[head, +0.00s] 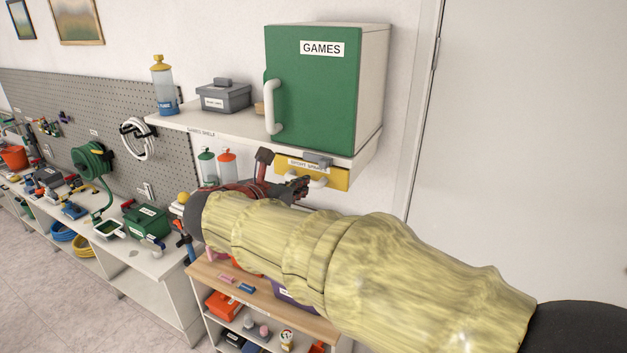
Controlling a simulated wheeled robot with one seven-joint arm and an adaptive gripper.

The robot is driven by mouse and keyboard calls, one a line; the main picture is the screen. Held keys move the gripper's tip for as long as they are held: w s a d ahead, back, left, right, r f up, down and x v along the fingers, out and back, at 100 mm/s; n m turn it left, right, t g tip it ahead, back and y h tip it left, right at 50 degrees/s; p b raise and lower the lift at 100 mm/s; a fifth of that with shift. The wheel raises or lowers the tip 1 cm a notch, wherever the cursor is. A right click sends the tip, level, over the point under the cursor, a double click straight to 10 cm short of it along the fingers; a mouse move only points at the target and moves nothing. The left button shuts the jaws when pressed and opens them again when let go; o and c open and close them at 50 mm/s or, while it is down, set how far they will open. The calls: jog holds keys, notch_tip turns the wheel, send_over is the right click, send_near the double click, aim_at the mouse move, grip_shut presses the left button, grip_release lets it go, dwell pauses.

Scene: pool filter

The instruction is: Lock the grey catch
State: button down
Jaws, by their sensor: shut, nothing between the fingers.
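A grey catch (318,159) sits at the top edge of a small yellow drawer (341,180), under the green-doored GAMES cabinet (315,95). Whether the catch is locked or free is too small to tell. The drawer has a light handle (320,181) and a white label. My gripper (303,184) is shut and empty, in front of the drawer and a little below and left of the catch. I cannot tell whether it touches the drawer or its handle. My arm hides the area below the drawer.
A white shelf (215,123) left of the cabinet holds a blue-and-yellow bottle (165,88) and a grey box (223,97). Red and green bottles (228,167) stand below it. A cluttered workbench (160,265) runs along the left. A plain white door (520,130) is at right.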

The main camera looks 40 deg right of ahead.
aim_at(315, 161)
jog(key=shift+s, duration=0.1)
jog(key=p+x, duration=0.1)
jog(key=x, duration=0.9)
jog(key=shift+r, duration=0.1)
dwell(0.4)
